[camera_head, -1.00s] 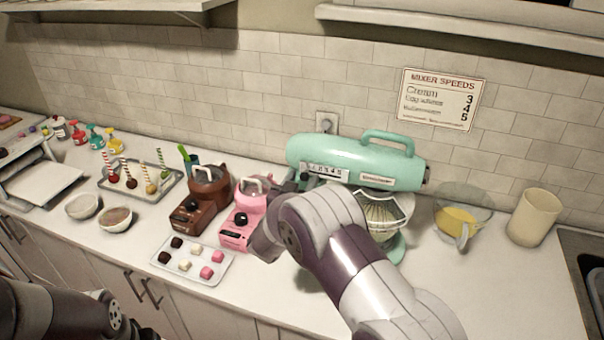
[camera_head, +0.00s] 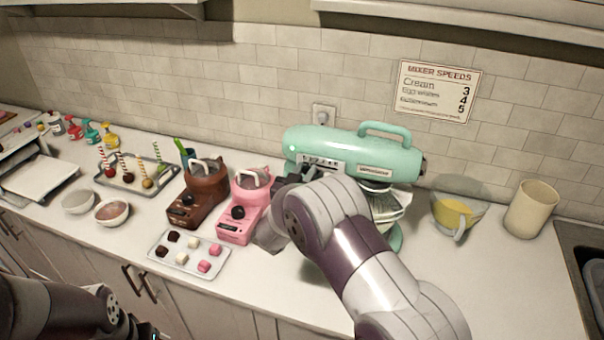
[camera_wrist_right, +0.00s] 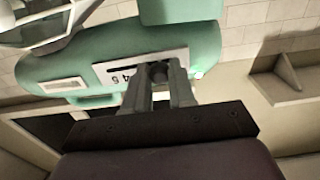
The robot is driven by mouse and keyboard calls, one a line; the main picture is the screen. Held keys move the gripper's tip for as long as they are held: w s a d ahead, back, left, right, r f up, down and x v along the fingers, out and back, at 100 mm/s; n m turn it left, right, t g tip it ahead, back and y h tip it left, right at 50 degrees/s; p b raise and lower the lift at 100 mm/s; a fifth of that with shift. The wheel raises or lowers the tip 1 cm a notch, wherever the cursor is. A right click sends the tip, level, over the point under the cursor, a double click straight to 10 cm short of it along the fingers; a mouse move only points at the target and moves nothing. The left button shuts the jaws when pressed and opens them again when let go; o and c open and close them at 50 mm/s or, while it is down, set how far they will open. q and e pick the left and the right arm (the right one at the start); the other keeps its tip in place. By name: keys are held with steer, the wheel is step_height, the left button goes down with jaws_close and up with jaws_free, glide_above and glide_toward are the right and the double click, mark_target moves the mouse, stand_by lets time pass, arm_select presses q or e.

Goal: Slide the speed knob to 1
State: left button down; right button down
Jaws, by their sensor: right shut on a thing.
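The mint-green mixer (camera_head: 335,143) stands at the back of the counter. Its white speed plate (camera_head: 322,165) is on its side, and my right gripper (camera_head: 292,178) is up against its left part. In the right wrist view the plate (camera_wrist_right: 120,68) appears upside down, with a dark slot and the digits 4 and 5 readable. My right gripper's fingers (camera_wrist_right: 160,85) are shut on the dark round speed knob (camera_wrist_right: 158,72). The knob is to the right of the 4 in that view. The fingers hide the other digits, so its exact setting cannot be read.
A pink melting pot (camera_head: 240,212) and a brown one (camera_head: 198,195) stand left of the mixer, close to my right arm. A tray of sweets (camera_head: 187,256) lies in front. A yellow-filled jug (camera_head: 456,215) and beige canister (camera_head: 531,208) stand right. A speed sign (camera_head: 438,92) hangs above.

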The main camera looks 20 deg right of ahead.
steer(key=c, duration=0.9)
jaws_free()
steer(key=shift+r, duration=0.1)
steer(key=shift+c, duration=0.2)
steer(key=shift+a, duration=0.1)
steer(key=shift+a, duration=0.1)
steer(key=b+v, duration=0.4)
steer(key=v, duration=0.8)
steer(key=shift+s+a, duration=0.15)
steer(key=shift+s, duration=0.05)
